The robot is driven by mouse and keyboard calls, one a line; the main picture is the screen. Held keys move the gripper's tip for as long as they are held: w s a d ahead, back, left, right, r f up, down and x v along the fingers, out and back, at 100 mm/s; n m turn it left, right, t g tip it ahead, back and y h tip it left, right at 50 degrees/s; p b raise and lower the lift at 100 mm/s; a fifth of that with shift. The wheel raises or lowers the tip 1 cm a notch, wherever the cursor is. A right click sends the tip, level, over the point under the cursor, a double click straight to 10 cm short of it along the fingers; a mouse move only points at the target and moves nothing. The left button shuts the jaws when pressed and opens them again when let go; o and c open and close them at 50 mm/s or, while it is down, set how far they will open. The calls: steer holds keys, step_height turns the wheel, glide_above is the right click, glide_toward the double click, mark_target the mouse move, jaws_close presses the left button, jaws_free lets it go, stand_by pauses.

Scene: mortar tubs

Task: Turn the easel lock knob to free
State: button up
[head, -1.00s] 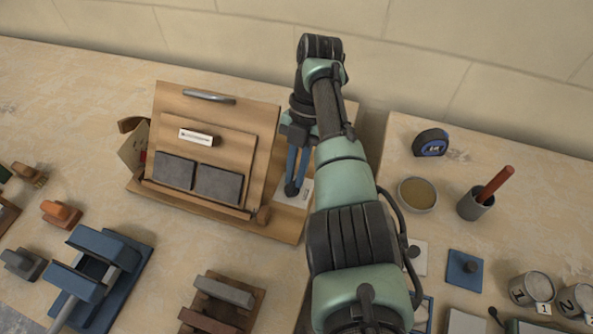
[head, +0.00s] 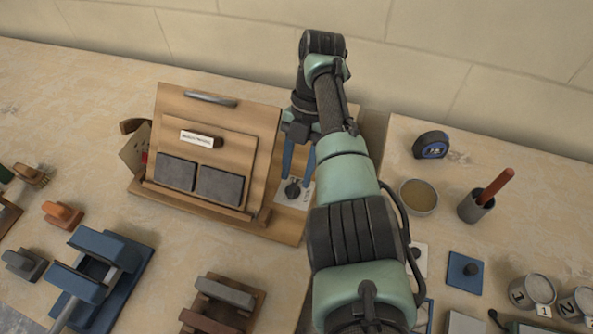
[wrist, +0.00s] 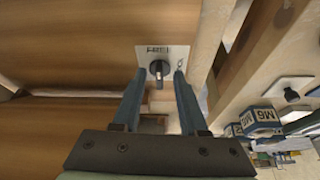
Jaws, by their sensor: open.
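The easel (head: 265,150) is a wooden board standing on a wooden base on the left bench. Its lock knob (head: 292,190) is a small dark knob on a pale label plate (head: 305,195) at the base's right end. In the wrist view my gripper (wrist: 159,75) has a finger to each side of the knob, with gaps.
Two grey slabs (head: 220,186) rest on the easel. A blue clamp-like fixture (head: 100,270) and a brown rack (head: 222,305) stand in front. Beyond a gap, the right bench holds a tape measure (head: 431,145), a bowl (head: 418,196) and a grey cup (head: 476,206).

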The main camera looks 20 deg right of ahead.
steer(key=v, duration=0.6)
steer(key=shift+r, duration=0.3)
